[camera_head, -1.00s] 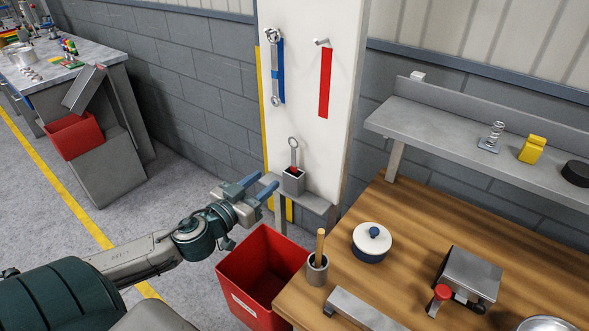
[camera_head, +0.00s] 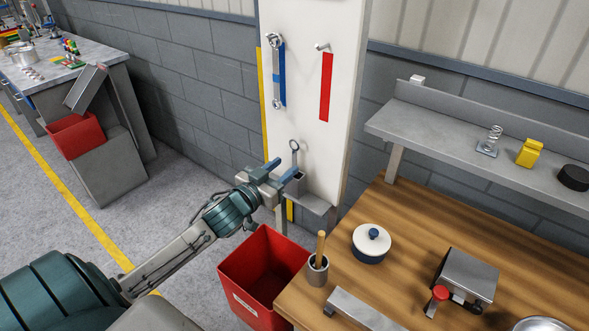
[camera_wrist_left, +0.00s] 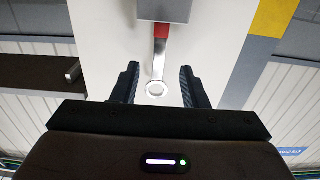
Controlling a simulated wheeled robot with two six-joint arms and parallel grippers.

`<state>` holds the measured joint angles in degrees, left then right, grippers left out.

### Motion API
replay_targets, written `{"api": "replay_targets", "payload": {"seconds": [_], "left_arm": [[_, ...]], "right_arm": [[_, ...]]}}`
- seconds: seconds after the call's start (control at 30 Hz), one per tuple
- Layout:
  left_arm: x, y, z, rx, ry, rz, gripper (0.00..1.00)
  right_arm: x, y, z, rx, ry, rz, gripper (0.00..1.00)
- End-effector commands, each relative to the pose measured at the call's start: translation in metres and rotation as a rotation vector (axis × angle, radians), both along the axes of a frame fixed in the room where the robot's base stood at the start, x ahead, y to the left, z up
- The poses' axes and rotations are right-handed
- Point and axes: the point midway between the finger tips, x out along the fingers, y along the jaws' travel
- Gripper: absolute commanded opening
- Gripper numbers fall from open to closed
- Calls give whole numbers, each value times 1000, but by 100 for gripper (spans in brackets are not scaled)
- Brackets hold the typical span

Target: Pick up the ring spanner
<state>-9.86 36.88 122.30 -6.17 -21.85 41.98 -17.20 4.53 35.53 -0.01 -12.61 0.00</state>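A ring spanner (camera_head: 294,147) stands upright in a small grey holder (camera_head: 299,184) on a ledge at the pillar's foot. Its ring end sticks up. In the left wrist view the ring (camera_wrist_left: 157,89) and shank, with a red part by the holder (camera_wrist_left: 165,9), show between my fingers. My left gripper (camera_head: 283,172) is open and empty, close in front of the holder, and hides part of it and the lower spanner. I cannot tell whether a finger touches the spanner. My right gripper is not in view.
Another spanner (camera_head: 276,72) hangs against a blue strip on the white pillar (camera_head: 305,100), beside a red strip (camera_head: 326,87). A red bin (camera_head: 240,283) stands below my left arm. The wooden table (camera_head: 410,231) at right holds a lidded pot (camera_head: 371,246) and a cup (camera_head: 317,270).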

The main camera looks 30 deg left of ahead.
Motion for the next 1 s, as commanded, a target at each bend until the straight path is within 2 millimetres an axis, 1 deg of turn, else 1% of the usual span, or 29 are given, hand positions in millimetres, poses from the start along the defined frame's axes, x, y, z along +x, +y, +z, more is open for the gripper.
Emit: {"api": "replay_targets", "payload": {"seconds": [0.03,0.1,0.3,0.43,0.63,0.83,1.0], "left_arm": [[7,-1,6,-6,-3,2,40],[15,-2,8,-7,-2,2,40],[33,-4,5,-3,-1,1,40],[37,-4,4,-1,-1,-1,40],[37,-4,4,0,0,-1,40],[37,-4,4,0,0,-1,1],[37,-4,4,0,0,-1,0]], "right_arm": [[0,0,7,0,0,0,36],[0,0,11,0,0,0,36],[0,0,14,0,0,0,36],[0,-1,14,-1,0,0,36],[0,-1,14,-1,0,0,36],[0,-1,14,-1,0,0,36],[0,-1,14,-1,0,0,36]]}}
